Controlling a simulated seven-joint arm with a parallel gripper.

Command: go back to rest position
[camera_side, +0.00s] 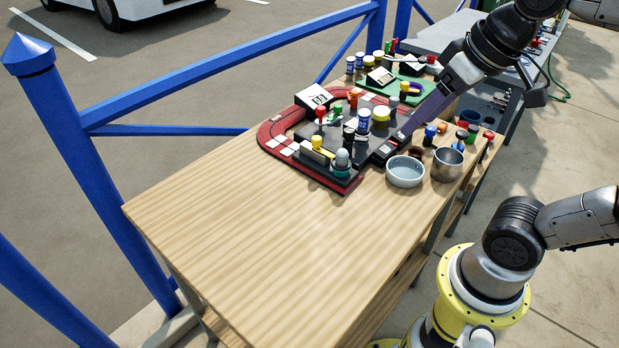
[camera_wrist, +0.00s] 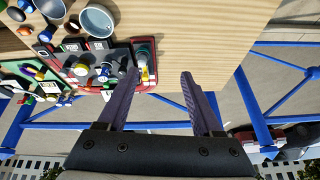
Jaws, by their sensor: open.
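My gripper (camera_side: 400,138) reaches down from the upper right in the side view, its purple fingers beside the right edge of the red-rimmed dark board (camera_side: 272,140). In the wrist view my gripper (camera_wrist: 159,77) has its two fingers wide apart with nothing between them. Bare wood and the table edge show beyond the fingertips. The board, also in the wrist view (camera_wrist: 148,72), lies left of the fingers and carries several small pieces. Whether the fingers touch anything is hard to tell.
A pale bowl (camera_side: 405,172) and a metal cup (camera_side: 447,164) stand right of the board. A green board (camera_side: 412,94) with small items lies behind. The wooden table's (camera_side: 270,240) near part is clear. A blue railing (camera_side: 230,68) runs along its far left side.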

